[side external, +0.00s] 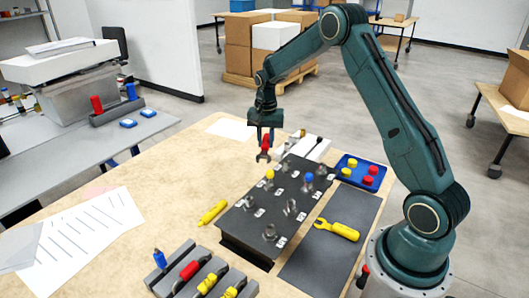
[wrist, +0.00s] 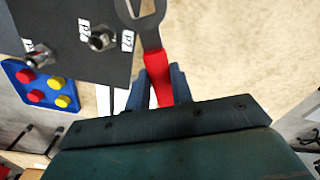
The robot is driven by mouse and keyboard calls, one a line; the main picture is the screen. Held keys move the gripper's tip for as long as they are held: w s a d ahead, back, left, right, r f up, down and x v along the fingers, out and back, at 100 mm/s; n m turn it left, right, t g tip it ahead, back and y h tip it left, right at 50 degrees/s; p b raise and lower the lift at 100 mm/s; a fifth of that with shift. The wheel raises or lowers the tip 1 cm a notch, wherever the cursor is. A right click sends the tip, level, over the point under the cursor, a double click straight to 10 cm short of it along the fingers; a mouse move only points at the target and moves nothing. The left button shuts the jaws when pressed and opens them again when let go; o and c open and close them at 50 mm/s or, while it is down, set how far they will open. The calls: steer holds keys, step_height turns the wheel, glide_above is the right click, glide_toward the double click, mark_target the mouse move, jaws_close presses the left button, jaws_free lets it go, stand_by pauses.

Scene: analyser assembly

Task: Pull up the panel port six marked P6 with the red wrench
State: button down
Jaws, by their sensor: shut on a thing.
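My gripper (side external: 265,134) is shut on the red wrench (side external: 265,143) above the far left end of the dark panel (side external: 240,222). In the wrist view, the fingers of my gripper (wrist: 161,85) are on either side of the red handle (wrist: 158,68). The panel bears several metal ports with small white labels. I cannot tell which label reads P6. A yellow cap (side external: 270,174) and a blue cap (side external: 308,177) sit on the panel.
A blue tray (side external: 346,180) with red and yellow pieces stands right of the panel. A yellow wrench (side external: 336,229) lies on a dark mat (side external: 318,264). A yellow tool (side external: 213,211) lies left of the panel. A grey rack (side external: 178,250) holds tools at the front.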

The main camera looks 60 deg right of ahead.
steer(key=shift+r, duration=2.6)
steer(key=shift+f, duration=0.1)
